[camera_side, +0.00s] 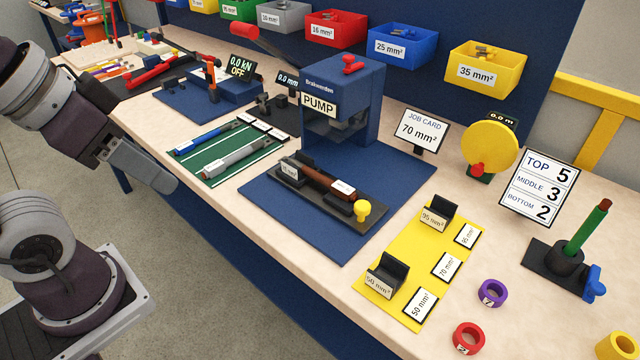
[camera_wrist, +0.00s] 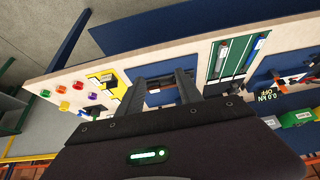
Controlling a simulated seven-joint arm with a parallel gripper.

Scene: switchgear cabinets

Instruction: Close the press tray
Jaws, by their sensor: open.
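The dark press tray (camera_side: 345,208) is slid out in front of the blue press (camera_side: 345,110) marked PUMP. A yellow knob (camera_side: 363,210) stands on its near right end. On the tray lie a brown-and-silver piece (camera_side: 330,183) and black die blocks, one labelled. My gripper (camera_side: 165,182) is off the front of the bench, left of the tray and apart from it. In the wrist view my gripper (camera_wrist: 166,88) shows two spread fingers with nothing between them. Part of the blue press base shows beyond the fingers there, and the tray is partly hidden.
A green board (camera_side: 228,150) with blue and grey tools lies left of the press. A yellow mat (camera_side: 425,262) with black holders and size cards lies to the right. A job card (camera_side: 422,131) reading 70 mm² stands behind. Coloured rings lie farther right. The blue base has bare room around the tray.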

